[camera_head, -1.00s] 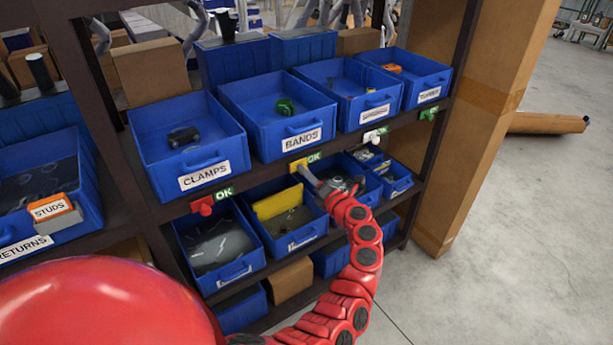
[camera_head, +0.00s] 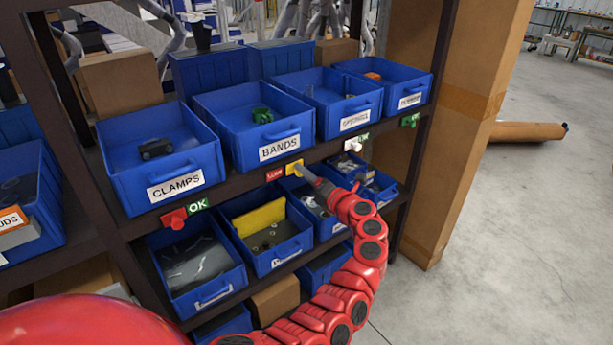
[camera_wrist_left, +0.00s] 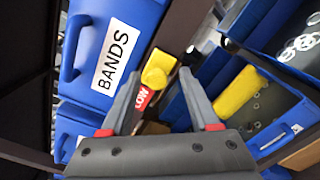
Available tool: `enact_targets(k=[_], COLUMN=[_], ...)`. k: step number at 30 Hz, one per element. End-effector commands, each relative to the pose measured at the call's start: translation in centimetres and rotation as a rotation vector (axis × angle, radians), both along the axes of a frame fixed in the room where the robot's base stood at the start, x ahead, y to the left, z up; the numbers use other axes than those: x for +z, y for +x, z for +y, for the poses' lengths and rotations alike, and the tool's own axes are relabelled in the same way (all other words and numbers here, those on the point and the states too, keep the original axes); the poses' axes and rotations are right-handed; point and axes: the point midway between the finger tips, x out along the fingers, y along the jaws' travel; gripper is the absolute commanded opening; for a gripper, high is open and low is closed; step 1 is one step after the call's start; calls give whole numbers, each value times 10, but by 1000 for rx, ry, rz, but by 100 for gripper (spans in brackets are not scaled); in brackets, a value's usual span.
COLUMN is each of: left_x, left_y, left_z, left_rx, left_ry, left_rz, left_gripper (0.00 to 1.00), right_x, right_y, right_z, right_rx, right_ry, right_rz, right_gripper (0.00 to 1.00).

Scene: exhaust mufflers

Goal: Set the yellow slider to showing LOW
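The yellow slider (camera_head: 293,167) sits on the shelf edge below the BANDS bin. A red label (camera_head: 273,174) shows just left of it. In the left wrist view the yellow slider (camera_wrist_left: 158,68) is ahead of the fingertips, and the red label (camera_wrist_left: 141,97) beside it reads LOW. My left gripper (camera_head: 303,170) is at the slider in the head view. In the wrist view my left gripper (camera_wrist_left: 160,76) has its fingers spread apart with nothing clamped between them. I cannot tell whether a finger touches the slider. My right gripper is not in view.
A red slider (camera_head: 173,219) with a green OK label is under the CLAMPS bin (camera_head: 160,165). A white slider (camera_head: 353,145) and a green slider (camera_head: 409,121) lie further right. Bins fill the shelf below, with a yellow divider (camera_head: 258,218) in one. Shelf uprights stand close by.

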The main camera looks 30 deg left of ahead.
Motion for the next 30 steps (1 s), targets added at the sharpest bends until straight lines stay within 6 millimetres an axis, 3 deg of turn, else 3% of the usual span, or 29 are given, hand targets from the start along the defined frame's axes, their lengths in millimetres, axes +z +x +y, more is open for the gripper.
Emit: enact_targets(k=[6,10,24,30], left_x=[0,-2,-3,-1], left_y=[-1,-5,-49,-62], left_z=[-1,-13,-122,-151], left_rx=[1,-1,-6,-2], left_ry=[0,0,-1,0], left_rz=[0,-1,0,0], left_gripper=[62,62,62,62], right_x=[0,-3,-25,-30], right_y=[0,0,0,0], right_z=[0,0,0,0], right_rx=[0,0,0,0], right_ry=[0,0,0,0], right_rz=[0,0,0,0], right_gripper=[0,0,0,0])
